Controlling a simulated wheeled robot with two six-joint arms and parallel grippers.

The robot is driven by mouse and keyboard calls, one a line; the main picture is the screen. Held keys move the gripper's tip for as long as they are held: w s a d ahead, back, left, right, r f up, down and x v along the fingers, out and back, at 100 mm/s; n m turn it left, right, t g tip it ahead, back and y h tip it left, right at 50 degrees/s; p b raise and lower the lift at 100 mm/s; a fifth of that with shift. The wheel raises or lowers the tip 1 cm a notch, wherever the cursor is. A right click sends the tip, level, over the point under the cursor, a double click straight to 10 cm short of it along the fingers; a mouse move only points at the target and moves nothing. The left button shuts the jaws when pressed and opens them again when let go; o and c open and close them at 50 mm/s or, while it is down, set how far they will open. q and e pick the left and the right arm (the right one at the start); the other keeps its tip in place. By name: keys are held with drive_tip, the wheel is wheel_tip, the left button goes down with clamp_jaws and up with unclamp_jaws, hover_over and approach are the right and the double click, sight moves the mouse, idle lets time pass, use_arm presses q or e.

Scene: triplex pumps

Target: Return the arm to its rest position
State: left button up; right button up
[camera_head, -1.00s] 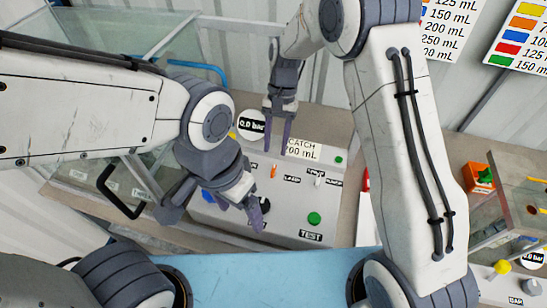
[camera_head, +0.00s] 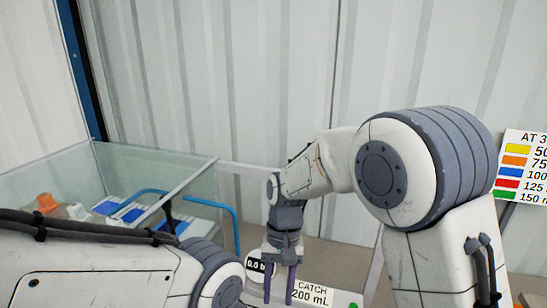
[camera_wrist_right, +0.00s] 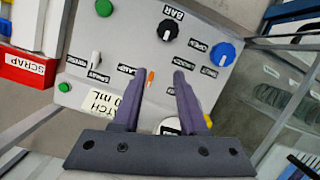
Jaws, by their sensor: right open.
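My right gripper (camera_head: 279,296) points down, open and empty, at the top edge of the grey control panel (camera_head: 335,301), between the round gauge (camera_head: 256,268) and the "CATCH 200 mL" label (camera_head: 312,294). In the right wrist view its two purple fingers (camera_wrist_right: 156,76) stand apart over the panel (camera_wrist_right: 130,40), one each side of a small orange switch (camera_wrist_right: 151,77). I cannot tell the height over the panel. My left forearm (camera_head: 100,275) crosses the lower left of the head view. Its gripper is below the frame.
The right wrist view shows a black BAR knob (camera_wrist_right: 168,30), a blue knob (camera_wrist_right: 222,54), a green button (camera_wrist_right: 104,8) and a red SCRAP box (camera_wrist_right: 28,68). A volume chart (camera_head: 522,165) hangs at the right.

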drive_tip(key=s+d+r+n+t, duration=0.1)
drive_tip(key=s+r+n, duration=0.1)
drive_tip(key=s, duration=0.7)
drive_tip(key=s+d+r+n+t, duration=0.1)
drive_tip(key=s+d+n+t, duration=0.1)
drive_tip(key=s+n, duration=0.3)
drive_tip(key=s, duration=0.4)
drive_tip(key=shift+d+r+n, duration=0.3)
drive_tip(key=shift+r, duration=0.1)
